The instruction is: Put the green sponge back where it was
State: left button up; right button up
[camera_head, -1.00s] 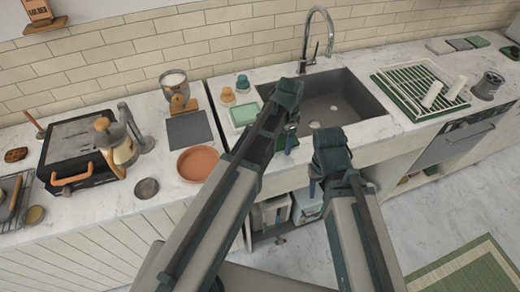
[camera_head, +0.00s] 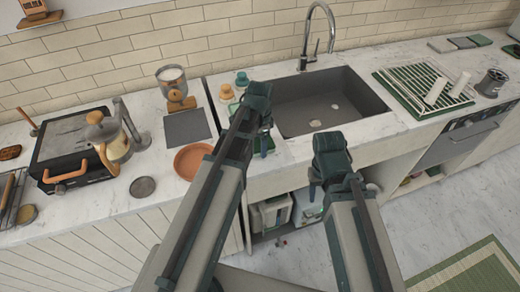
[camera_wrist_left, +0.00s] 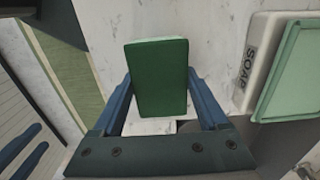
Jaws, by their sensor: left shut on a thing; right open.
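The green sponge (camera_wrist_left: 160,78) is between the fingers of my left gripper (camera_wrist_left: 160,92) in the left wrist view. It is dark green with a paler green edge. In the head view my left gripper (camera_head: 262,138) is at the sink's left front corner, shut on the sponge (camera_head: 265,148), which is mostly hidden by the gripper. My right gripper (camera_head: 317,182) is open and empty in front of the sink cabinet.
The grey sink (camera_head: 325,100) with a tall faucet (camera_head: 312,38) is behind my grippers. Two small bottles (camera_head: 242,80) stand left of it. An orange bowl (camera_head: 192,160), a grinder (camera_head: 175,85) and a press (camera_head: 108,140) stand to the left. A drying rack (camera_head: 425,88) is at right.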

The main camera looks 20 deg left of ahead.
pick_arm(q)
jog(key=shift+f, duration=0.45)
jog(key=shift+r, duration=0.15)
pick_arm(e)
jog(key=shift+f, duration=0.3)
pick_arm(q)
jog(key=shift+f, duration=0.2)
jog(key=o, duration=1.1)
pick_arm(e)
jog(key=shift+f, duration=0.15)
pick_arm(q)
jog(key=shift+r, duration=0.1)
notch_tip(320, 180, up, 12)
jog(key=p, duration=1.2)
jog(key=s+d+n, duration=0.2)
jog(key=s+d, duration=0.1)
jog(key=s, duration=0.1)
jog(key=s+d+n, duration=0.3)
jog(key=s+d, duration=0.1)
jog(key=s, duration=0.1)
jog(key=s+d+n+y, duration=0.1)
jog(key=s+d+n, duration=0.1)
jog(key=s, duration=0.3)
jog(key=shift+s+d+r, duration=0.15)
jog(key=shift+d, duration=0.6)
pick_arm(e)
notch_tip(320, 180, up, 12)
